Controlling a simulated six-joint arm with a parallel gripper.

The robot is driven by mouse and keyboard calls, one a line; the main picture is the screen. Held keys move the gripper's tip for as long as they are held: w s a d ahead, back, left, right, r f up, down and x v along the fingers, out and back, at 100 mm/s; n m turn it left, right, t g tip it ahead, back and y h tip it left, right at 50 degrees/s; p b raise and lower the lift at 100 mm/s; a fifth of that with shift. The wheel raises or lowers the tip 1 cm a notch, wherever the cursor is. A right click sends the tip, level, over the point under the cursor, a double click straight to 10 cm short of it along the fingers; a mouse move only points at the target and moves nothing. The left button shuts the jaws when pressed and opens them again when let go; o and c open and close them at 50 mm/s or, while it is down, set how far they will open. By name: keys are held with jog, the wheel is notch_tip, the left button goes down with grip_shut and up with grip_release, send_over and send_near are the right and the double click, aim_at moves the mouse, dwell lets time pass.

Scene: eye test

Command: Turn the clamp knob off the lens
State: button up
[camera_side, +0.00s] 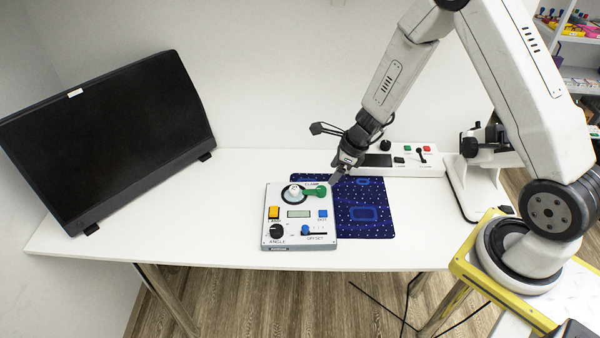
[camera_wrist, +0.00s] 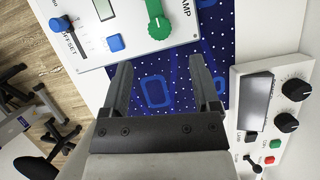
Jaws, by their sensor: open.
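The grey-white panel box (camera_side: 272,215) stands on the table; part of it shows at the top of the wrist view (camera_wrist: 185,32). The green clamp knob (camera_side: 317,191) is at its upper right, and its bar points left over the edge of the round lens (camera_side: 293,192), which is white inside a dark ring. The knob also shows in the wrist view (camera_wrist: 159,27), where the lens is out of frame. My gripper (camera_side: 337,178) is open and empty, just right of the knob and apart from it. Its two fingers show in the wrist view (camera_wrist: 160,78), over the blue cloth.
The dark blue dotted cloth (camera_side: 380,222) lies right of the panel box. A white control box (camera_side: 433,170) with knobs and buttons stands behind it. A black monitor (camera_side: 110,130) stands at the left. The white table (camera_side: 220,172) is clear between monitor and panel box.

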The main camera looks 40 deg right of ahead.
aim_at(321, 188)
jog(key=shift+f, duration=0.1)
jog(key=shift+x, duration=3.75)
grip_shut()
